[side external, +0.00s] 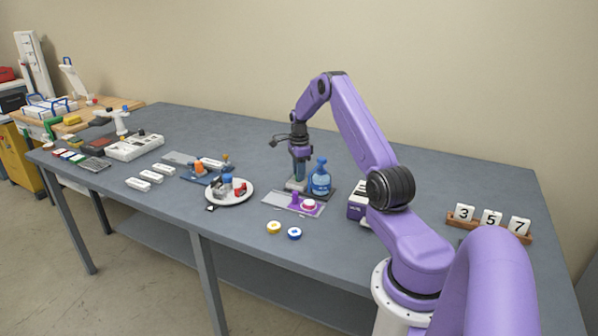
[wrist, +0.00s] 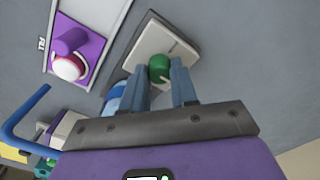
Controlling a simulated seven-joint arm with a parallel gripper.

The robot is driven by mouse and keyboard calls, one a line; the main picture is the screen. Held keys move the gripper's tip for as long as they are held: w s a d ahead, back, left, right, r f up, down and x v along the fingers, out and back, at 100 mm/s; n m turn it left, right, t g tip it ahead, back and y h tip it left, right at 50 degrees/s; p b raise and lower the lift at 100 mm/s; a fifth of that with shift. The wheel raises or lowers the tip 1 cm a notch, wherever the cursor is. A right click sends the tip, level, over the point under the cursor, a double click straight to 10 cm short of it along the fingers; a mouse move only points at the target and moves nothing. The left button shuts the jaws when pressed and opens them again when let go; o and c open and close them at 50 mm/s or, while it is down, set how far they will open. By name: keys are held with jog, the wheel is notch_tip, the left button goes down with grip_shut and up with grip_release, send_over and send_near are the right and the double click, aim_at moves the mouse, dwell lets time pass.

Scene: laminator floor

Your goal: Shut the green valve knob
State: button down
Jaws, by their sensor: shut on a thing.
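The green valve knob (wrist: 159,66) is round and sits on a pale grey base block (wrist: 150,50) in the wrist view. My gripper (wrist: 161,78) is shut on the knob, with one blue-grey finger on each side of it. In the side external view my gripper (side external: 299,174) points straight down at the pale block (side external: 295,186), and I cannot make out the knob there. How far the knob is turned cannot be told.
A blue bottle (side external: 320,180) stands close on the right of my gripper. A tray with purple and pink parts (side external: 279,202) lies in front. A white plate (side external: 247,195) with small parts is to the left. Numbered blocks (side external: 491,218) stand at the far right.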

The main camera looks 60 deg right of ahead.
jog(key=n, duration=0.4)
jog(key=shift+n, duration=0.4)
jog(key=n, duration=0.4)
jog(key=shift+n, duration=0.3)
jog(key=n, duration=0.4)
jog(key=shift+n, duration=2.1)
jog(key=c, duration=0.9)
grip_release()
jog(key=shift+r, duration=0.15)
